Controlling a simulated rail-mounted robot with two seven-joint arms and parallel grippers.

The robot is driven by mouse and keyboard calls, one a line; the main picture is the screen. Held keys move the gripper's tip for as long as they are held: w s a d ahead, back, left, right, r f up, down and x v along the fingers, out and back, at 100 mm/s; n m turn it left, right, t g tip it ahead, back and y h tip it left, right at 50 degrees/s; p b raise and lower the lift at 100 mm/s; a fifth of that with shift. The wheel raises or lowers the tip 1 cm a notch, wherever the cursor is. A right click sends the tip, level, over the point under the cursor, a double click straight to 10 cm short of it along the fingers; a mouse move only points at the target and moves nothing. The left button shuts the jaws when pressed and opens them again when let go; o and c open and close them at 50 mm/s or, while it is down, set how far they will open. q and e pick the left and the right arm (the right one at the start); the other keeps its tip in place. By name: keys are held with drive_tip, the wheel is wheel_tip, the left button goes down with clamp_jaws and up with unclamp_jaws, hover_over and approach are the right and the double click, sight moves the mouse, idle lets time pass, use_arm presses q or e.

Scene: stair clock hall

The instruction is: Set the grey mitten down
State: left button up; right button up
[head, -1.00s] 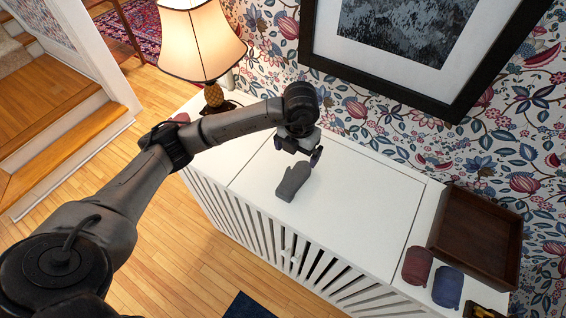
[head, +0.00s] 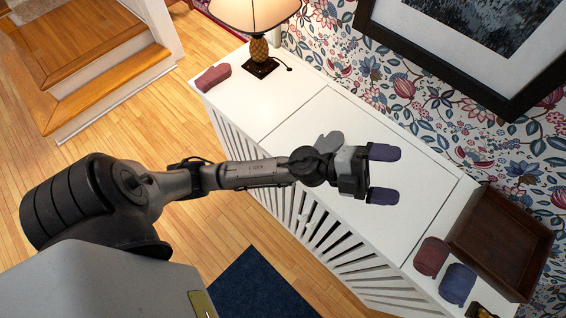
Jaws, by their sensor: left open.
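The grey mitten (head: 329,141) lies on the white cabinet top (head: 300,118), partly hidden behind my left wrist. My left gripper (head: 391,174) is open, with its two dark fingers apart and nothing between them. It is to the right of the mitten and appears apart from it. My right gripper is not in the head view.
A lamp (head: 259,50) and a dark red mitten-like item (head: 213,77) stand at the cabinet's left end. A brown wooden tray (head: 497,240), a red item (head: 431,255) and a blue item (head: 457,283) are at the right end. A framed picture hangs behind.

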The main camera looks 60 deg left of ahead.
use_arm(q)
drive_tip(key=s+a+f+n+y, duration=0.1)
drive_tip(key=a+f+n+y, duration=0.3)
drive_tip(key=f+n+y, duration=0.1)
drive_tip(key=s+a+f+n+y, duration=0.2)
drive_tip(key=a+f+n+y, duration=0.2)
drive_tip(key=n+y, duration=0.4)
drive_tip(key=s+a+f+n+y, duration=0.1)
drive_tip(key=a+f+n+y, duration=0.3)
drive_tip(key=f+n+y, duration=0.2)
drive_tip(key=shift+s+n+t, duration=0.3)
drive_tip(key=shift+s+n, duration=0.05)
drive_tip(key=shift+n, duration=0.45)
drive_tip(key=s+f+g, duration=0.5)
drive_tip(key=s, duration=0.4)
drive_tip(key=s+f+n+g+h, duration=0.1)
drive_tip(key=s+f+g, duration=0.5)
drive_tip(key=s, duration=0.3)
drive_tip(key=shift+d, duration=0.4)
